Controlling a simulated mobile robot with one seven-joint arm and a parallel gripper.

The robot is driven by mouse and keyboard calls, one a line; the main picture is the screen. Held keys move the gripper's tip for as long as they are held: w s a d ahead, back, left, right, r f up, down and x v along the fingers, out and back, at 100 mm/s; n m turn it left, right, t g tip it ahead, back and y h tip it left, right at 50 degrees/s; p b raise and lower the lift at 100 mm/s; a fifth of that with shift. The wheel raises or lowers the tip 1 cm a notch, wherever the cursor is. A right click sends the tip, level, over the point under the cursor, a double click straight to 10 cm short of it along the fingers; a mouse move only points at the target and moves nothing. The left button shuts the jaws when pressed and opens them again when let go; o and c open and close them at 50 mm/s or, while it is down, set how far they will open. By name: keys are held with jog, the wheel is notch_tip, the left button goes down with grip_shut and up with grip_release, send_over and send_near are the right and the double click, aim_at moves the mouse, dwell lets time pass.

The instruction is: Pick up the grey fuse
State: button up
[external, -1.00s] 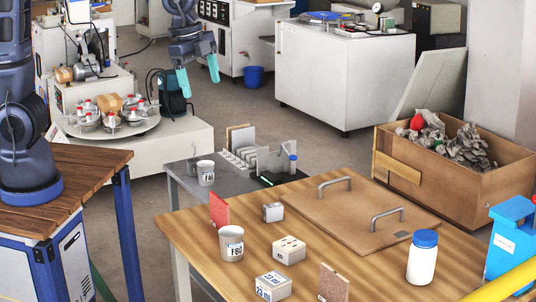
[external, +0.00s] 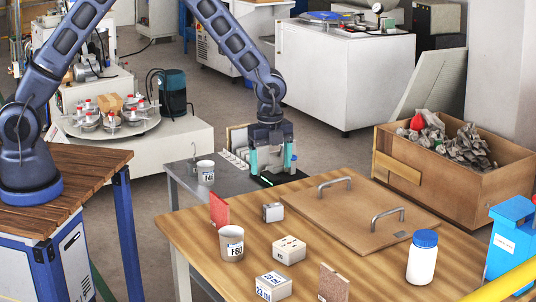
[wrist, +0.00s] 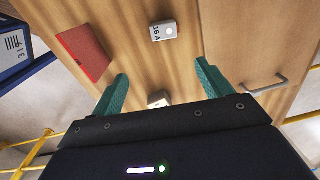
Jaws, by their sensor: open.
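The grey fuse (external: 273,212) is a small light-grey block standing on the wooden table, between the red tile and the brown board. In the wrist view the fuse (wrist: 163,31) lies ahead of my fingertips, marked "16 A". My gripper (external: 271,163) points down, with its two teal fingers apart and nothing between them. It appears above the fuse in the external view, clear of it. In the wrist view my open gripper (wrist: 162,72) has a finger on each side, with the fuse beyond the gap.
The red tile (external: 219,209), a cup (external: 232,244) and a socket block (external: 289,250) stand near the fuse. The brown board (external: 350,220) with two metal handles lies to its right. A white bottle (external: 422,262) stands farther right.

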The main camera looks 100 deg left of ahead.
send_over(274, 205)
jog(key=shift+m, duration=0.4)
notch_tip(274, 205, down, 5)
notch_tip(274, 205, down, 11)
jog(key=shift+a+r, duration=0.15)
jog(key=shift+r, duration=0.05)
jog(key=shift+c, duration=0.5)
jog(key=c, duration=1)
